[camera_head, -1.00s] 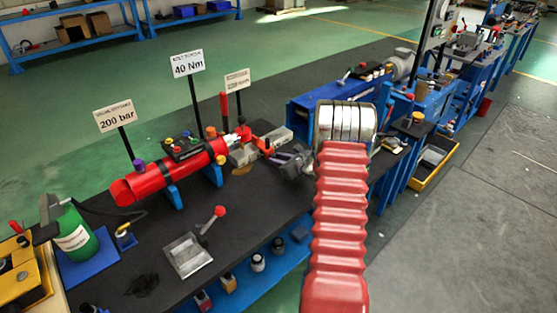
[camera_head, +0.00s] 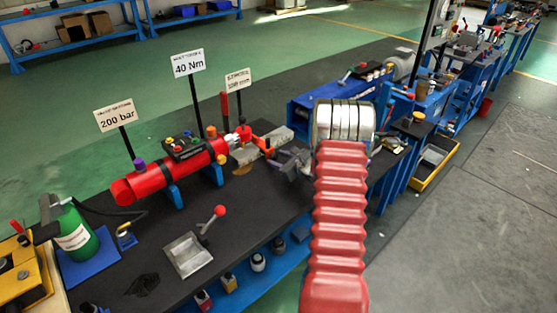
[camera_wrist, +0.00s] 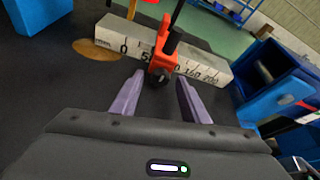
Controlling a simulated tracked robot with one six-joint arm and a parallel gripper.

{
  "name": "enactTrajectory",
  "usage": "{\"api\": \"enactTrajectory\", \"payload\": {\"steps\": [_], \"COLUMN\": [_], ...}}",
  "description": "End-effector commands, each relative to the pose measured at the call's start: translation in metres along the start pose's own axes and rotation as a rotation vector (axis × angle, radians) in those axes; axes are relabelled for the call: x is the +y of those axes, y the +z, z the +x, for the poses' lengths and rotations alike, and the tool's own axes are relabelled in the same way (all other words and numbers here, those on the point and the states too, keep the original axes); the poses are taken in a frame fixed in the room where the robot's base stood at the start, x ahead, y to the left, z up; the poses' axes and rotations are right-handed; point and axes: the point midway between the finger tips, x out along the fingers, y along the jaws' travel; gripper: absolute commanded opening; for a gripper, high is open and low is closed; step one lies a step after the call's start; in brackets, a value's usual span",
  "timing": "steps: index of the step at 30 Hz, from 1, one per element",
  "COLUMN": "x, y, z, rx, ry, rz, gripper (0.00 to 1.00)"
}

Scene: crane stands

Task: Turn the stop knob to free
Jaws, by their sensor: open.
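The orange stop (camera_wrist: 163,45) sits on a pale scale bar (camera_wrist: 205,72) marked with numbers in the wrist view. A dark round knob (camera_wrist: 160,77) is on its near face, low down. My gripper (camera_wrist: 158,88) is open, its two purple fingers on either side of the knob's line. The knob shows between the fingertips; whether they touch it I cannot tell. In the head view the orange stop (camera_head: 267,147) is at the end of the red cylinder, with my gripper (camera_head: 284,158) just right of it. The knob's setting is not readable.
The red cylinder (camera_head: 175,174) stands left of the stop on blue supports. A blue machine (camera_wrist: 285,85) is close on the right in the wrist view. A grey plate with a red-balled lever (camera_head: 188,254) lies on the dark bench top.

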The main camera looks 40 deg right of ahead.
Motion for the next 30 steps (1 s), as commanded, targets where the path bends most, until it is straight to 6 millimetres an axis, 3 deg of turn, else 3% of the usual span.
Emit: {"api": "enactTrajectory", "payload": {"steps": [11, 30], "x": [-0.002, -0.001], "y": [0.0, -0.001], "z": [-0.015, -0.12], "rx": [-0.001, 0.001], "ry": [-0.002, -0.002], "rz": [0.0, 0.001], "gripper": [0.41, 0.41]}}
